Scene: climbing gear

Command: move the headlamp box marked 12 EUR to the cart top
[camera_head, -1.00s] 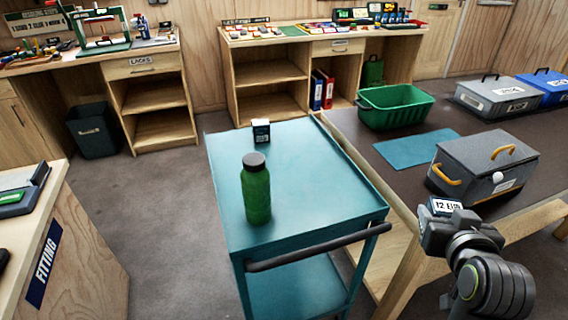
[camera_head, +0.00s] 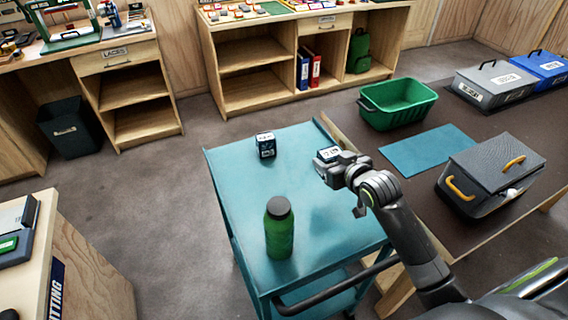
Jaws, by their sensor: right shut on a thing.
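The headlamp box (camera_head: 328,154) is a small box with a white marked top; the mark is too small to read now, but read 12 EUR in the earlier picture. My right gripper (camera_head: 334,163) is shut on it and holds it over the right part of the teal cart top (camera_head: 240,205). I cannot tell how high it is above the surface. A second small dark box with a white label (camera_head: 265,145) stands at the far end of the cart top. My left gripper is not in view.
A green bottle (camera_head: 279,228) stands upright near the cart's front. The cart top between the bottle and the far box is clear. The dark table on the right bears a green basket (camera_head: 398,104), a blue mat (camera_head: 428,150) and a grey toolbox (camera_head: 490,172).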

